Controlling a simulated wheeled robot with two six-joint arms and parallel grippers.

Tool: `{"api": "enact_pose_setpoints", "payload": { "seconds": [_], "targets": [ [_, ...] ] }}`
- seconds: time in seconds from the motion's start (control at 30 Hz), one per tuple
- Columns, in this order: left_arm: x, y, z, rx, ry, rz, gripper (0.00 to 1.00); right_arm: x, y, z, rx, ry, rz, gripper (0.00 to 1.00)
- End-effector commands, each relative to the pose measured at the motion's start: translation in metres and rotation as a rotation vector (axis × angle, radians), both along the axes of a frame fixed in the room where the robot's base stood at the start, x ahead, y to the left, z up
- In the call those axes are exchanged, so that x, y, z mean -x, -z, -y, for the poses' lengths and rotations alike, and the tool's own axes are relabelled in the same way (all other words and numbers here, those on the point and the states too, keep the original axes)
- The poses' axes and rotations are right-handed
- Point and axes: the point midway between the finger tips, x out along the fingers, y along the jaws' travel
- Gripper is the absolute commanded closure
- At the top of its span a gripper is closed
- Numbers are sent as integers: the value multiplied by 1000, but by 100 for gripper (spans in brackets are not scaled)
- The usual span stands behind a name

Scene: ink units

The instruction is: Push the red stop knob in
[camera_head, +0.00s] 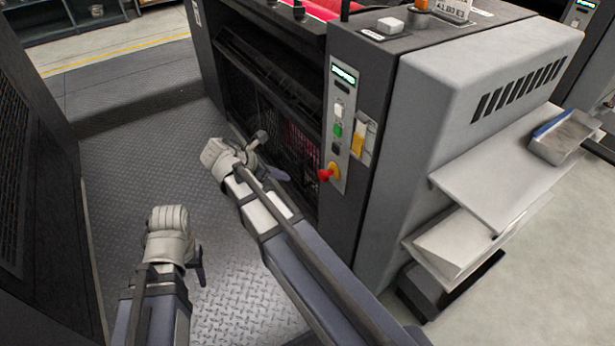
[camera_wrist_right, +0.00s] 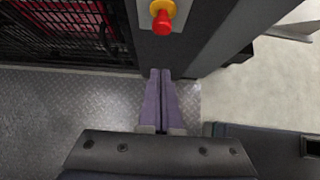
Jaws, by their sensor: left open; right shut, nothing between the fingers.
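The red stop knob (camera_head: 326,174) sits on a yellow-orange collar low on the grey control panel (camera_head: 341,110). It stands out from the panel. In the right wrist view the knob (camera_wrist_right: 162,22) is beyond my fingertips, almost in line with them. My right gripper (camera_head: 284,176) is shut and empty, left of the knob and apart from it. Its purple fingers (camera_wrist_right: 160,72) lie together in the wrist view. My left gripper (camera_head: 201,274) is low at the left, open and far from the knob; its fingers are partly hidden by the wrist.
Above the knob the panel has a dark button, a green button (camera_head: 338,130), a white button and a small green display (camera_head: 344,73). A yellow switch (camera_head: 359,139) is beside them. Shelves (camera_head: 510,180) stick out at the right. Metal floor (camera_head: 150,150) lies open at the left.

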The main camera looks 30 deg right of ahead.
Motion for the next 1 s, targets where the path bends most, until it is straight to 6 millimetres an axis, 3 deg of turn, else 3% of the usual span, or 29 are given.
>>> {"api": "enact_pose_setpoints", "payload": {
  "seconds": [0.17, 0.6, 0.8, 1.0],
  "targets": [
    [0, 18, 0, -2, 1, 1, 50, -1, 19, 13, -1, 2, 1, 100],
    [-1, 78, 0, 1, 10, 2, 50, -5, 78, 72, -1, 4, 1, 100],
    [-1, 70, 0, 1, 10, 2, 50, -8, 70, 98, -1, 4, 1, 100],
    [-1, 70, 0, 1, 10, 2, 50, -9, 70, 109, -1, 1, 1, 100]
  ]
}}
